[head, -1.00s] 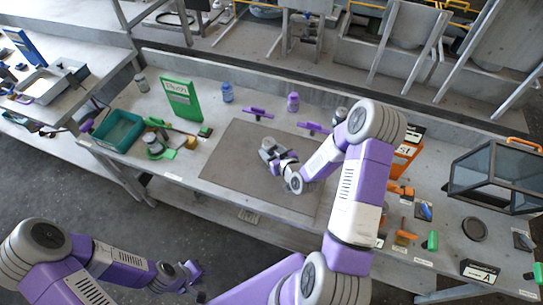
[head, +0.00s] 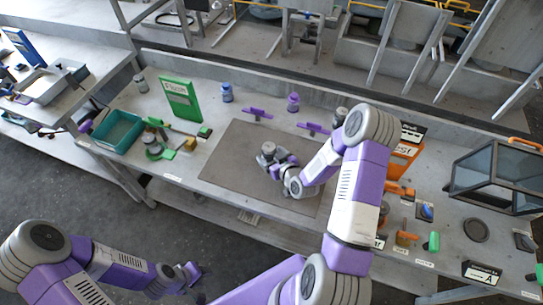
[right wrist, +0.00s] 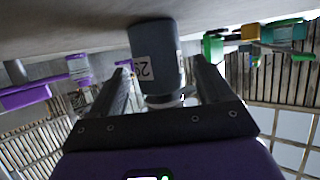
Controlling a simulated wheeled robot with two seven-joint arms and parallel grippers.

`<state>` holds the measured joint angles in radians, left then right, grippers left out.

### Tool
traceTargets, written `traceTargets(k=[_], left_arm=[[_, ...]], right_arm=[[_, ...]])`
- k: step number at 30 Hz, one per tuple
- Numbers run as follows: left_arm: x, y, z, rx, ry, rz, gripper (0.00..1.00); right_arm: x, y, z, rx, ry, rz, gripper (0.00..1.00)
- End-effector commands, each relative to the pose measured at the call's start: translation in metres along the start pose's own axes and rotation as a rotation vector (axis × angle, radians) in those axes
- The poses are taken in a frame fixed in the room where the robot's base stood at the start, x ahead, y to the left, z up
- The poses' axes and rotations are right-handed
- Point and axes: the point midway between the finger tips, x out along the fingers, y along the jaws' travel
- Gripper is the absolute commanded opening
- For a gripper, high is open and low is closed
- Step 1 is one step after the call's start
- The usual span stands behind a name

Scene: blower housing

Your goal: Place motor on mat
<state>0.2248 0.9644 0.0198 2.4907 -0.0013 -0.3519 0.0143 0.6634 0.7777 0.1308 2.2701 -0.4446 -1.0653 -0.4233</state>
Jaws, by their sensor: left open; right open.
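The motor, a dark grey cylinder (head: 268,149) with a white label, stands on the grey mat (head: 235,150) near its middle. In the right wrist view, which is tipped over, the motor (right wrist: 156,55) shows large between the two finger lines. My right gripper (head: 273,167) is open, at the near side of the motor; I cannot tell whether a finger touches it. My left gripper (head: 191,272) is open and empty, low at the front left, away from the bench.
A green bin (head: 118,132), a green sign (head: 180,100) and small parts stand left of the mat. Orange and green tools (head: 405,237) and a glass-sided box (head: 495,178) are at right. The mat's left part is bare.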

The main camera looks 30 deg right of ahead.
Motion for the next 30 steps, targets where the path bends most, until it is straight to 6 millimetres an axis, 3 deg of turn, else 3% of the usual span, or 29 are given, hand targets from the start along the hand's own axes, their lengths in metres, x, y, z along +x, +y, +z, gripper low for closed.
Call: traceTargets(k=[5, 8, 18, 24, 30], left_arm=[[-0.005, 0.002, 0.0, 0.0, 0.0, 0.0, 0.43], [-0.004, 0.002, 0.0, 0.0, 0.0, 0.0, 0.43], [-0.006, 0.002, 0.0, 0.0, 0.0, 0.0, 0.43], [-0.036, 0.014, 0.002, 0.0, 0.0, 0.0, 0.43], [-0.05, 0.019, 0.002, 0.0, 0.0, 0.0, 0.43]], right_arm=[[-0.002, 0.0, -0.004, 0.0, 0.0, 0.0, 0.79], [-0.015, 0.001, -0.003, 0.0, -0.001, 0.001, 0.79], [-0.096, 0.001, -0.003, 0.002, -0.001, 0.003, 0.79], [-0.108, 0.001, -0.006, 0.002, -0.003, 0.0, 0.79], [-0.118, 0.0, -0.005, 0.001, -0.002, 0.0, 0.79]])
